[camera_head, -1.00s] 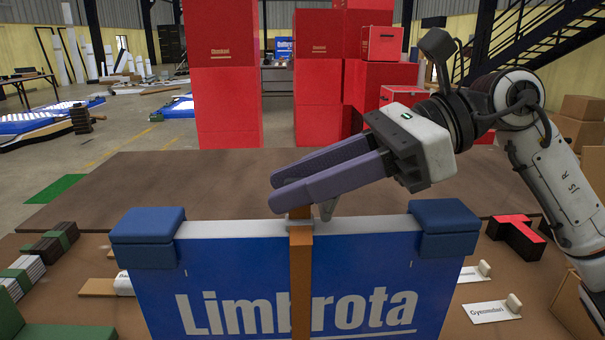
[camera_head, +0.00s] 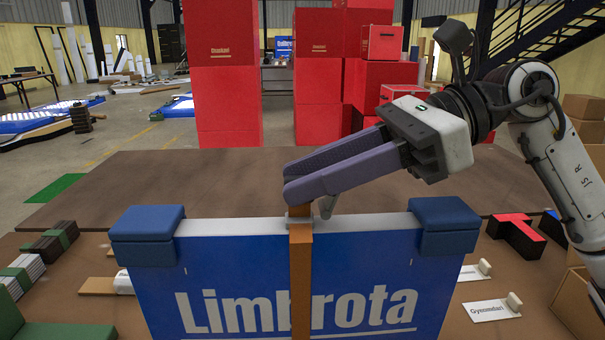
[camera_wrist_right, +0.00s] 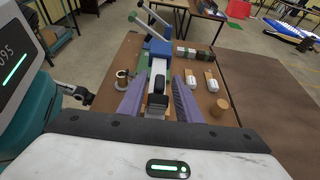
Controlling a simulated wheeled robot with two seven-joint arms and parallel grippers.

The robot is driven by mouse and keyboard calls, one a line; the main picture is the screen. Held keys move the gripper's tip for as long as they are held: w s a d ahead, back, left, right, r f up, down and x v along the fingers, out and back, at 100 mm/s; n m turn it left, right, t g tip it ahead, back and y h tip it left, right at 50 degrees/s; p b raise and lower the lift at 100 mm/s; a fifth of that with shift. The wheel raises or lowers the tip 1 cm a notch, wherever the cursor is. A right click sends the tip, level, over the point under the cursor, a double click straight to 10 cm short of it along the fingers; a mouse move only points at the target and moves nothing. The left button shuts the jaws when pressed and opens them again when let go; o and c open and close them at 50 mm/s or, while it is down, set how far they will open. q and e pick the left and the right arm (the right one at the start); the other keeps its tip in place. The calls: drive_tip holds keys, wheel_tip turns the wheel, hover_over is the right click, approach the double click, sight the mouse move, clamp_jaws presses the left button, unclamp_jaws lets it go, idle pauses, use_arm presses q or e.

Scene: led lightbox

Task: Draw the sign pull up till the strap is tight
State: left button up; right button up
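The blue Limbrota sign (camera_head: 245,262) stands upright with a white top edge and blue pads on its upper corners. An orange-brown strap (camera_head: 301,275) runs down the middle of its face and reaches the top edge, where a small grey metal piece shows. My right gripper (camera_head: 288,183) is above the sign's top edge, its purple fingertips just over the strap. In the right wrist view its fingers (camera_wrist_right: 158,104) are apart, with the white edge and a dark piece (camera_wrist_right: 157,85) between them in the picture. I see no contact with the strap. My left gripper is not visible.
Stacked red boxes (camera_head: 227,90) stand behind the brown table (camera_head: 120,180). Small labelled samples (camera_head: 487,310) lie right of the sign. Dark and green blocks (camera_head: 50,243) lie at left. A red and black block (camera_head: 517,235) is at right. The space above the sign is otherwise free.

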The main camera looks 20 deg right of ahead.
drive_tip(key=shift+b+v, duration=0.3)
drive_tip(key=shift+v, duration=4.05)
drive_tip(key=shift+f, duration=0.1)
